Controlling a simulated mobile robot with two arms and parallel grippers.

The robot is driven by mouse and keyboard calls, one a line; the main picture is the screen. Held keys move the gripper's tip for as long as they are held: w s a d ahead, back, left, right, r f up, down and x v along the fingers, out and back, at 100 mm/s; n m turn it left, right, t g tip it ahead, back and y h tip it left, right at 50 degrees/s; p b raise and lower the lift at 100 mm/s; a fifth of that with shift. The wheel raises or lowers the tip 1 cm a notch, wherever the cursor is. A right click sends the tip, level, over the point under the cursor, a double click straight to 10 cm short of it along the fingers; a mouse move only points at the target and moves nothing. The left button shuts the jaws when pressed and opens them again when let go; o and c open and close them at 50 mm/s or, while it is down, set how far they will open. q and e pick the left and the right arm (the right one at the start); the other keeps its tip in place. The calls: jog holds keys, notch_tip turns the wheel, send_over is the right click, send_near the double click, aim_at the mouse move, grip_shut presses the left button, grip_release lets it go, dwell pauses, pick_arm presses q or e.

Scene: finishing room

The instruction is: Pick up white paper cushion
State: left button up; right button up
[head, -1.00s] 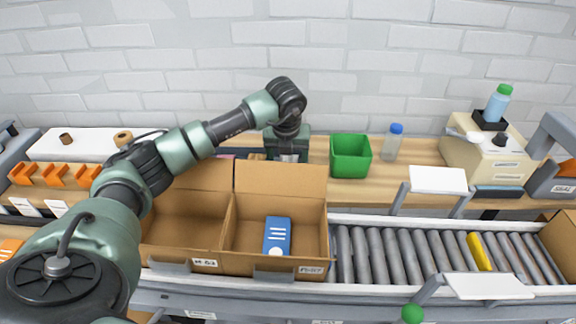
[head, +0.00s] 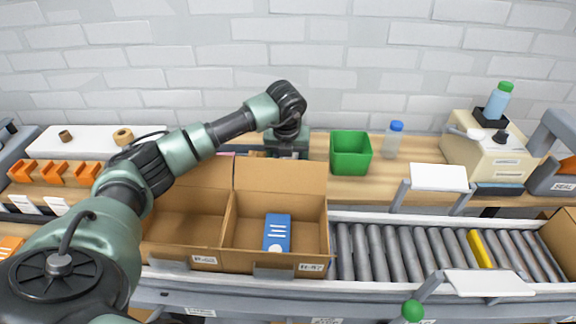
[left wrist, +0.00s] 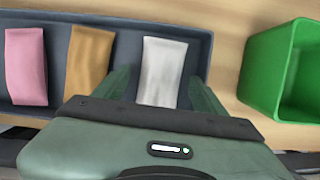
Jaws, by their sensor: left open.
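The white paper cushion (left wrist: 162,72) lies in a dark grey tray (left wrist: 208,42) in the left wrist view, at the right end of a row. Beside it are a tan cushion (left wrist: 90,62) and a pink cushion (left wrist: 26,66). My left gripper (left wrist: 163,92) is open, with one finger on each side of the white cushion. I cannot tell whether the fingers touch it. In the head view my left gripper (head: 287,152) is at the back bench, partly hidden behind a raised carton flap. The white cushion is hidden there. My right gripper is not in view.
A green bin (head: 350,153) stands just right of the tray; it also shows in the left wrist view (left wrist: 262,75). Open cartons (head: 280,178) stand in front, one holding a blue item (head: 277,231). A bottle (head: 394,140) stands behind the roller conveyor (head: 400,250).

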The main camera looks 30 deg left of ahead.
pick_arm(q)
jog(key=c, duration=1.4)
jog(key=shift+r, duration=0.1)
